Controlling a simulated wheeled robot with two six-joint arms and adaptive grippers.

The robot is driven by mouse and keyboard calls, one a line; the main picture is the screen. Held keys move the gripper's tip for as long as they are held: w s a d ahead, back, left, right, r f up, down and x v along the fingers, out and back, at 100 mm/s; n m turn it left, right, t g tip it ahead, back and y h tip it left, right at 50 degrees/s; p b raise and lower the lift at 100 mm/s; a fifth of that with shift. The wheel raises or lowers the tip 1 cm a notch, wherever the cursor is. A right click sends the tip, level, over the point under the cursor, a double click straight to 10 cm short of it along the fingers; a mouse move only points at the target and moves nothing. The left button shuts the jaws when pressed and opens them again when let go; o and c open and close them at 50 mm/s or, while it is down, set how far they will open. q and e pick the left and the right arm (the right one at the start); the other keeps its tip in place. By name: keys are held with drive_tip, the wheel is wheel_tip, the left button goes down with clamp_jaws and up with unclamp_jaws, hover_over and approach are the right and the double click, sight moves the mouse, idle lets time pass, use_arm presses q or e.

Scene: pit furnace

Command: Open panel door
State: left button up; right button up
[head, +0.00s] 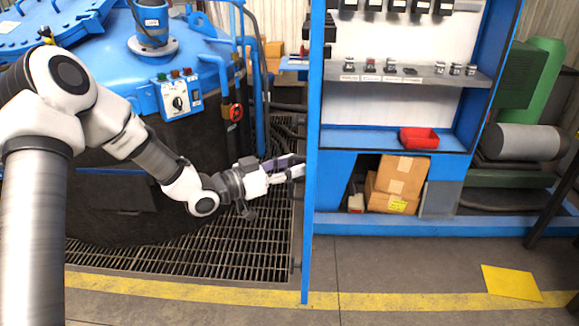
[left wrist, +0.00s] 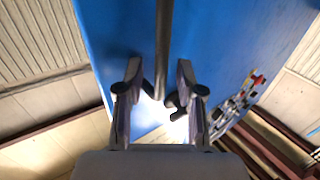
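The blue panel door (head: 312,190) shows nearly edge-on in the head view, standing out towards me at the left side of the open blue cabinet. In the left wrist view, the door's blue face (left wrist: 225,45) fills much of the upper picture. A grey bar (left wrist: 164,45), seemingly its handle, runs down between my fingers. My left gripper (head: 292,170) is at the door's left face. In the left wrist view my left gripper (left wrist: 159,80) has its fingers apart, one on each side of the bar, with gaps visible. My right gripper is not in view.
The cabinet's shelf (head: 400,75) holds several small devices. The blue furnace (head: 90,50) stands left, above floor grating (head: 180,250). A yellow sheet (head: 511,282) lies on clear floor at front right.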

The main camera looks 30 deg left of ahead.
use_arm(q)
drive_tip(key=v, duration=0.7)
drive_tip(key=shift+s, duration=0.2)
drive_tip(key=shift+a, duration=0.2)
